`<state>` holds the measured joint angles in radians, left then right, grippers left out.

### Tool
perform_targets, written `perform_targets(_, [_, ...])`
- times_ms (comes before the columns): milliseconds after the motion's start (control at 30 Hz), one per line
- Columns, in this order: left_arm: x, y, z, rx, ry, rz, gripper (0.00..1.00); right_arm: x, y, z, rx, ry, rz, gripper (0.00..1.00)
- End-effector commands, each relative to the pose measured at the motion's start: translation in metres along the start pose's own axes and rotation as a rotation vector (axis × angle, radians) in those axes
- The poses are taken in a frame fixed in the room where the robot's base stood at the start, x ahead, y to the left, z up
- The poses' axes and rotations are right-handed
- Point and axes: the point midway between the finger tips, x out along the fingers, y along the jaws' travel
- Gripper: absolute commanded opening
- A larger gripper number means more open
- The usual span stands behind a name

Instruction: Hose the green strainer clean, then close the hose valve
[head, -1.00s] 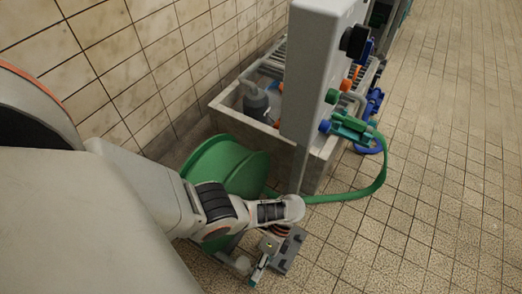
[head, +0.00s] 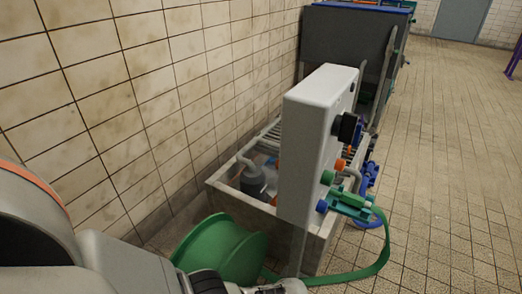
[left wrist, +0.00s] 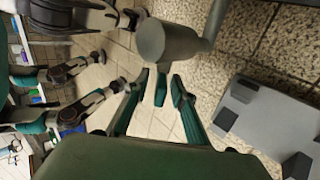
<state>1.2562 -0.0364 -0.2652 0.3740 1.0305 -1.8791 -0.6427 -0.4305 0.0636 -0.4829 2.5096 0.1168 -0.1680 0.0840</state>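A green hose reel (head: 222,248) stands low beside the trough, and a flat green hose (head: 350,276) curves from its side up to a green fitting (head: 350,203) with a blue end on the grey panel. I cannot pick out the green strainer for sure. My left gripper is out of the head view. My right gripper is not identifiable.
The grey upright panel (head: 312,150) with a black knob (head: 346,128) stands at the trough (head: 225,202), which holds a grey bottle-like part (head: 254,181). A tiled wall is on the left. A dark tank (head: 345,45) stands behind. Open tiled floor lies to the right.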

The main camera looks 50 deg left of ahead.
Motion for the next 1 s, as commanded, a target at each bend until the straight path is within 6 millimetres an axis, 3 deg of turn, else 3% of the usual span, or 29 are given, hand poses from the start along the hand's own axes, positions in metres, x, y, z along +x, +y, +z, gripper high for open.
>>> perform_targets(167, [-0.021, -0.001, 0.0, 0.001, 0.002, -0.003, 0.25, 0.0, 0.0, 0.0, -0.001, 0.0, -0.001, 0.4])
perform_targets(400, [-0.072, -0.001, 0.0, 0.001, 0.001, -0.003, 0.25, 0.0, 0.0, 0.0, -0.002, 0.0, -0.001, 0.4])
perform_targets(600, [-0.102, 0.0, 0.0, 0.0, -0.001, 0.0, 0.25, 0.0, 0.0, 0.0, -0.002, 0.0, -0.001, 0.4])
perform_targets(800, [-0.115, 0.0, 0.0, 0.0, 0.0, 0.0, 0.25, 0.0, 0.0, 0.0, -0.002, 0.0, -0.001, 0.4])
perform_targets(1000, [-0.116, 0.0, 0.0, 0.0, -0.001, 0.001, 0.25, 0.0, 0.0, 0.0, -0.002, 0.0, -0.001, 0.4])
